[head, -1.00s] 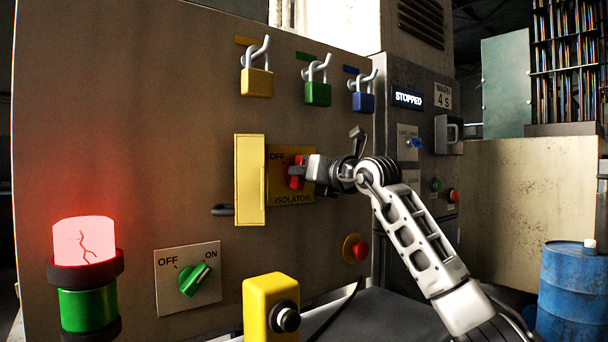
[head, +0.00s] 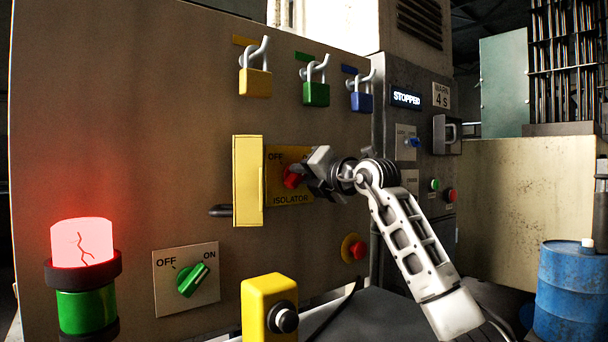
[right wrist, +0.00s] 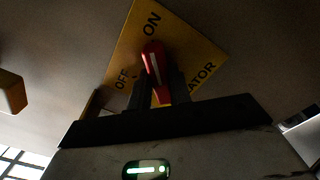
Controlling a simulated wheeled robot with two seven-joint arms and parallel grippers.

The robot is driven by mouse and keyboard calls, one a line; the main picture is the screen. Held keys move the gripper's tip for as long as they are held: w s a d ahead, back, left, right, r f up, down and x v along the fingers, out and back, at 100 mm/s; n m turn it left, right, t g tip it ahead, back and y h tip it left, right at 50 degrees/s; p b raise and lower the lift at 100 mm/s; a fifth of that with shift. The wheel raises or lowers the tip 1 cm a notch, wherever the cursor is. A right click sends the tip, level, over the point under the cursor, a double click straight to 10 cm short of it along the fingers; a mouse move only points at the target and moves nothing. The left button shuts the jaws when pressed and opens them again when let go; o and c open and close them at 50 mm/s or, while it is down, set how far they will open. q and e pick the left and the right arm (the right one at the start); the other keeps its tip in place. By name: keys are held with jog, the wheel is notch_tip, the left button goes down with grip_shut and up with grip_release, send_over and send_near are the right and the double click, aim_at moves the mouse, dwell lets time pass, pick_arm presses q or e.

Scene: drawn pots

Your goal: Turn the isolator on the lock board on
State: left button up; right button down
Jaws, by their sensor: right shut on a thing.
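The isolator is a red handle (head: 291,178) on a yellow plate (head: 290,198) marked OFF, ON and ISOLATOR, on the brown lock board (head: 120,130). My right gripper (head: 304,178) is at the plate, shut on the red handle and hiding the ON mark in the head view. In the right wrist view the red handle (right wrist: 153,58) sits between the two dark fingers. Its white stripe leans toward the ON mark, away from OFF. The gripper is rolled to a tilt. My left gripper is not in view.
A yellow flap (head: 248,181) stands out just left of the plate. Yellow (head: 255,83), green (head: 316,93) and blue (head: 362,101) padlocks hang above. Below are a green OFF/ON switch (head: 192,280), a red button (head: 357,250) and a yellow box (head: 269,307). A beacon (head: 83,243) glows red.

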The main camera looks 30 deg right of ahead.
jog(key=shift+f, duration=0.1)
jog(key=c, duration=1.3)
grip_release()
pick_arm(q)
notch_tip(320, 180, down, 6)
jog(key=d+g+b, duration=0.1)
jog(key=b, duration=0.2)
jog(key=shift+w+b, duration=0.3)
jog(key=shift+b, duration=0.05)
pick_arm(e)
jog(key=s, duration=1)
jog(key=s+d, duration=0.1)
jog(key=s, duration=0.4)
jog(key=shift+s+d, duration=0.1)
jog(key=shift+s, duration=0.3)
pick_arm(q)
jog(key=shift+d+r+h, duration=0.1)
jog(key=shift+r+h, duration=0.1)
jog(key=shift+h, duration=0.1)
